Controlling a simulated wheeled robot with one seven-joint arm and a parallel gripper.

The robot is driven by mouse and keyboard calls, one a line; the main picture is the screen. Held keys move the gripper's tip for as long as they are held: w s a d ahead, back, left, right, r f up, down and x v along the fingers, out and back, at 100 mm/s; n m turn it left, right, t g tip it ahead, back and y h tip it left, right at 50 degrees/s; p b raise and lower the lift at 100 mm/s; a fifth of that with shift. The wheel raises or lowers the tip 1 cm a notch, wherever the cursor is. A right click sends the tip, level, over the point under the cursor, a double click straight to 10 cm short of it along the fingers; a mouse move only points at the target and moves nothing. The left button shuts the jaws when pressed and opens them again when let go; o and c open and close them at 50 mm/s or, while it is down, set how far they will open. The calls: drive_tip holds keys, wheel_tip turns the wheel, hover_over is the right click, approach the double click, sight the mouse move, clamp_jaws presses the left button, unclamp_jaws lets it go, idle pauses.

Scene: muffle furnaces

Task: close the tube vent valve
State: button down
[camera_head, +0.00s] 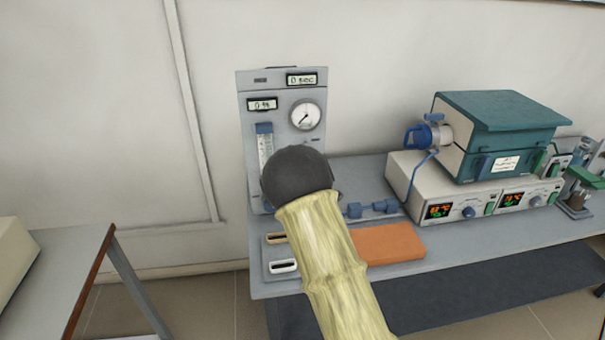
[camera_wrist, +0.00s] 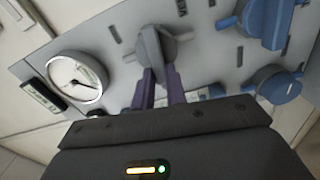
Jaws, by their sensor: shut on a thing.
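A grey panel (camera_wrist: 105,50) with a round gauge (camera_wrist: 75,80) fills the wrist view. A grey valve handle (camera_wrist: 157,44) stands out from it, with marks around it. My gripper (camera_wrist: 162,76) has its purple fingers at the near end of this handle and is shut on it. Which valve is the tube vent valve is not readable. In the head view my dark, round wrist covers the lower right of the panel (camera_head: 256,87), hiding the fingers and handle.
A blue valve (camera_wrist: 265,22) and a blue knob (camera_wrist: 280,85) sit right of the handle. A teal-topped furnace (camera_head: 505,110) stands at the bench's right. An orange slab (camera_head: 388,244) lies in front, near blue fittings (camera_head: 380,206). A second table (camera_head: 60,260) is left.

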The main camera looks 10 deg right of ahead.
drive_tip(key=shift+f+n+b, duration=0.3)
drive_tip(key=shift+n+b, duration=0.2)
drive_tip(key=shift+n, duration=0.3)
drive_tip(key=c, duration=1.4)
unclamp_jaws()
drive_tip(key=shift+c, duration=0.2)
drive_tip(key=shift+r, duration=0.1)
drive_tip(key=shift+s, duration=0.15)
drive_tip(key=s+b, duration=0.2)
drive_tip(key=s, duration=1.5)
drive_tip(key=shift+s, duration=0.1)
